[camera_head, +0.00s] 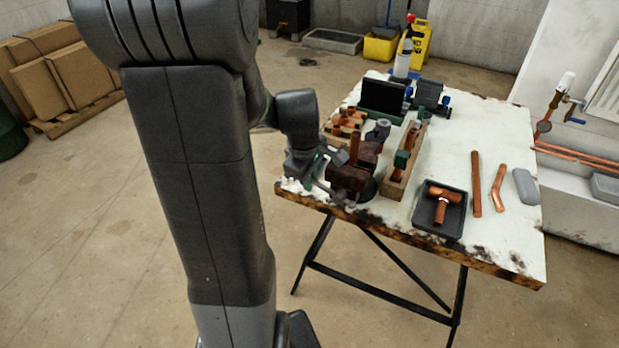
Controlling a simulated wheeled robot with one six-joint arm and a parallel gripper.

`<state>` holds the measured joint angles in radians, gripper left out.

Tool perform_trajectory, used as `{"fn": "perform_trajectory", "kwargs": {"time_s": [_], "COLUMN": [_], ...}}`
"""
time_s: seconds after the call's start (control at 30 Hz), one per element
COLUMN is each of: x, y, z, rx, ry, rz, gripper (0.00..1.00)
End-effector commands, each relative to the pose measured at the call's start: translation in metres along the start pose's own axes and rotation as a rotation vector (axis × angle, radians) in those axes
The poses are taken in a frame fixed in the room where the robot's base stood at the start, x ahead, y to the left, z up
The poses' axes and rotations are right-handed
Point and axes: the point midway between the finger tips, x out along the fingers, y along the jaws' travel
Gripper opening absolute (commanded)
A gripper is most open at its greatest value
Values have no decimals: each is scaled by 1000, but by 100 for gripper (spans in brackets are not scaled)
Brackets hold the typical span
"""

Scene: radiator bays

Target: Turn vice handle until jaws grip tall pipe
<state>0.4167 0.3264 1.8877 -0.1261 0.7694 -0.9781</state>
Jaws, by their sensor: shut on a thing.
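A dark reddish-brown vice (349,180) stands at the near left edge of the table. A tall copper pipe (354,147) stands upright at the vice jaws; I cannot tell whether the jaws touch it. My gripper (322,190) is at the left side of the vice, low by the table edge, shut on the vice handle (332,194). The handle is small and mostly hidden by the gripper.
Cardboard boxes (75,75) stand at left.

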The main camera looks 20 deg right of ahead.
Motion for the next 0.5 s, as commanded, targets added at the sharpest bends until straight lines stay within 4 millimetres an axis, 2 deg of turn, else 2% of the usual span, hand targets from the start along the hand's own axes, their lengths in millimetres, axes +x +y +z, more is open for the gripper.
{"fn": "perform_trajectory", "kwargs": {"time_s": [0.27, 0.5], "x": [-10, -20], "y": [4, 8], "z": [0, 8], "rx": [23, 54], "ry": [98, 259], "rz": [2, -2], "gripper": [0, 0]}}
